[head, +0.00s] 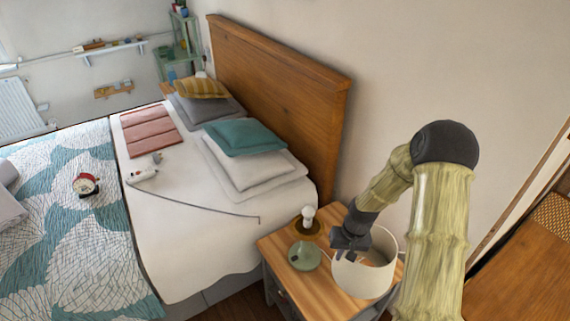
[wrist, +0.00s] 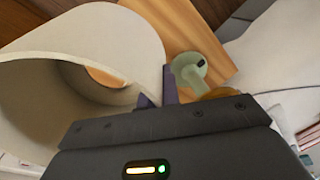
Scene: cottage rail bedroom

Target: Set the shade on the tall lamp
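The lamp stands on the nightstand in the head view, with a round green base (head: 304,257) and a white bulb (head: 308,213) bare at the top. A brown-amber round piece (head: 307,230) shows between them; I cannot tell how it joins. The green base also shows in the wrist view (wrist: 188,68). The white drum shade (head: 362,279) is right of the lamp, apart from it, and fills the left of the wrist view (wrist: 100,40). My gripper (head: 350,240) is at the shade's left rim, its fingers (wrist: 157,95) closed about the wall. Whether the shade touches the nightstand is unclear.
The wooden nightstand (head: 281,246) stands beside the bed, whose headboard (head: 285,95) is behind. Pillows, a red alarm clock (head: 86,184), a small white item (head: 142,175) and a thin dark rod (head: 200,208) lie on the bed. The wall is close behind the nightstand.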

